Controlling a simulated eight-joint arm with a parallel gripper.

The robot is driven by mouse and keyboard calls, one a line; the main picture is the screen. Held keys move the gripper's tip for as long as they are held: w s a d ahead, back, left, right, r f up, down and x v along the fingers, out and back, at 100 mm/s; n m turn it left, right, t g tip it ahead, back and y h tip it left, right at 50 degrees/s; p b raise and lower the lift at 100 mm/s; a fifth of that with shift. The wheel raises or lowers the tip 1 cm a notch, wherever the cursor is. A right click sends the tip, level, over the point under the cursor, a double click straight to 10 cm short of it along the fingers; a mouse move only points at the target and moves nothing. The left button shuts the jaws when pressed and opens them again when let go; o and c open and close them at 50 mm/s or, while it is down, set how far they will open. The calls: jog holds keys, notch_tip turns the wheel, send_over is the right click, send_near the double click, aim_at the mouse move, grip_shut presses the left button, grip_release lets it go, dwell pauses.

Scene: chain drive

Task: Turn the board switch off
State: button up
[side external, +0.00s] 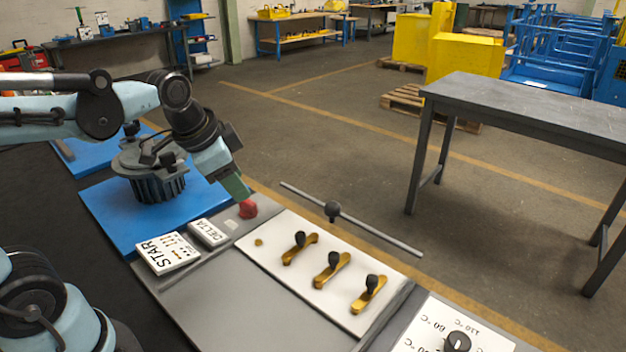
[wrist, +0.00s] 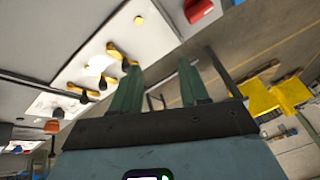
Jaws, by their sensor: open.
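A grey board (side external: 270,280) carries a white panel (side external: 300,283) with brass levers with black knobs, one of them here (side external: 331,265). A red knob (side external: 248,209) stands at the board's far left corner; it also shows at the top of the wrist view (wrist: 198,12). A grey bar with a black knob (side external: 332,210) lies along the panel's far edge. I cannot tell which part is the board switch. My gripper (side external: 238,187) is just above and behind the red knob, apparently apart from it. In the wrist view its green fingers (wrist: 160,66) are open and empty.
A STAR card (side external: 167,252) and a DELTA card (side external: 208,232) lie left of the panel. A dark ribbed motor (side external: 157,187) stands on a blue plate (side external: 108,215). A temperature dial (side external: 457,342) is at the front right. A grey table (side external: 540,105) stands beyond, across open floor.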

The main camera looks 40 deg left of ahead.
jog(key=w+a+m+g, duration=0.5)
jog(key=w+a+m, duration=0.35)
jog(key=m, duration=0.45)
jog(key=f, duration=1.2)
jog(key=shift+s+a+f, duration=0.1)
jog(key=shift+a, duration=0.1)
jog(key=shift+c, duration=0.4)
grip_shut()
